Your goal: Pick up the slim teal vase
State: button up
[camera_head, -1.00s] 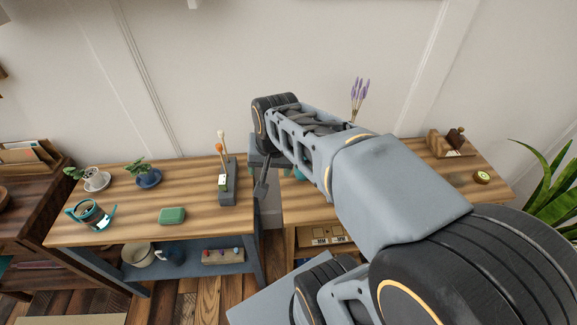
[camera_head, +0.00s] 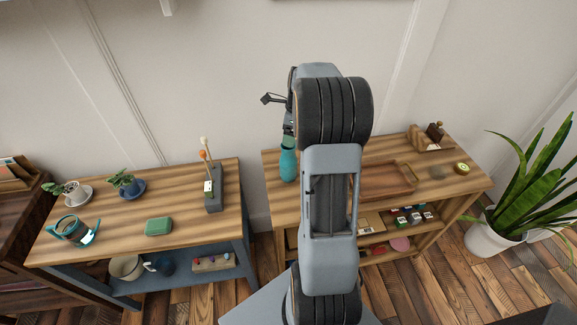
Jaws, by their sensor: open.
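The teal vase (camera_head: 288,164) stands upright near the left end of the right-hand wooden table. Its right edge is close to my arm in the picture, and its top meets grey parts of my arm or gripper. My gripper (camera_head: 272,99) is open and shows only in part, up and to the left of the vase. One dark finger sticks out to the left; the rest is hidden behind my arm. I cannot tell how far the gripper is from the vase in depth. Nothing shows in the jaws.
The right table also bears a wooden tray (camera_head: 388,180) and a wooden holder (camera_head: 428,138). A gap separates the tables. A large plant (camera_head: 530,180) stands right.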

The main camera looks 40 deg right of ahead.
aim_at(288, 162)
notch_tip(288, 162, down, 8)
jog(key=w, duration=0.1)
jog(key=shift+a+p, duration=0.3)
jog(key=shift+a, duration=0.1)
jog(key=c, duration=1.5)
jog(key=shift+o, duration=0.2)
